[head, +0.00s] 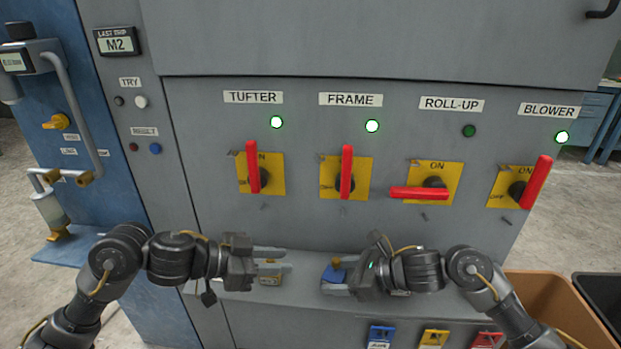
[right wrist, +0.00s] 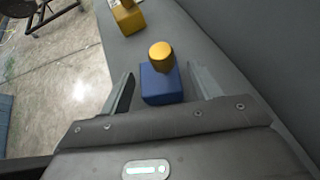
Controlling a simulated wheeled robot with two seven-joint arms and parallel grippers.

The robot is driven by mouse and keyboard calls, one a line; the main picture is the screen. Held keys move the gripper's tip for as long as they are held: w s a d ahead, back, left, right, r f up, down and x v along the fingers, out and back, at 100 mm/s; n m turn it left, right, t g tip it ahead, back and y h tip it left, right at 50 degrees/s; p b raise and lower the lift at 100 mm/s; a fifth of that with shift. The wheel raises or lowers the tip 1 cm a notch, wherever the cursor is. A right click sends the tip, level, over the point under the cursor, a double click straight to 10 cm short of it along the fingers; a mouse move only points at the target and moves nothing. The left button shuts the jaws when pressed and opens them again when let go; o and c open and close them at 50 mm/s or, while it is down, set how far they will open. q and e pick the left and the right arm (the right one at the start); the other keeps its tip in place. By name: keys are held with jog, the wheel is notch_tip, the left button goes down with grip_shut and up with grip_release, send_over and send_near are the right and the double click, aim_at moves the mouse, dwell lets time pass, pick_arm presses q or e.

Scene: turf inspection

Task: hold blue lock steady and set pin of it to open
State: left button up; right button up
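The blue lock (head: 333,274) is a small blue block with a round gold knob (head: 337,262) on top. It stands on the grey ledge under the switches. In the right wrist view the blue lock (right wrist: 161,86) sits between the two fingers of my right gripper (right wrist: 162,73), with gaps beside it, and its gold knob (right wrist: 161,54) faces up. My right gripper (head: 334,277) is open around it. My left gripper (head: 288,260) is open and empty, pointing right, left of the blue lock and over a yellow lock (head: 270,280). I cannot make out the pin's setting.
The grey cabinet rises behind the ledge (head: 300,290), with several red-handled switches on yellow plates, such as FRAME (head: 347,178). The yellow lock also shows in the right wrist view (right wrist: 128,19). Blue, yellow and red items hang below the ledge. A brown bin (head: 550,300) stands lower right.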

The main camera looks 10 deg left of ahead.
jog(key=shift+o, duration=0.2)
jog(key=shift+d, duration=0.1)
jog(key=v, duration=1.1)
jog(key=shift+s+d+r, duration=0.15)
jog(key=shift+d, duration=0.2)
jog(key=shift+a, duration=0.1)
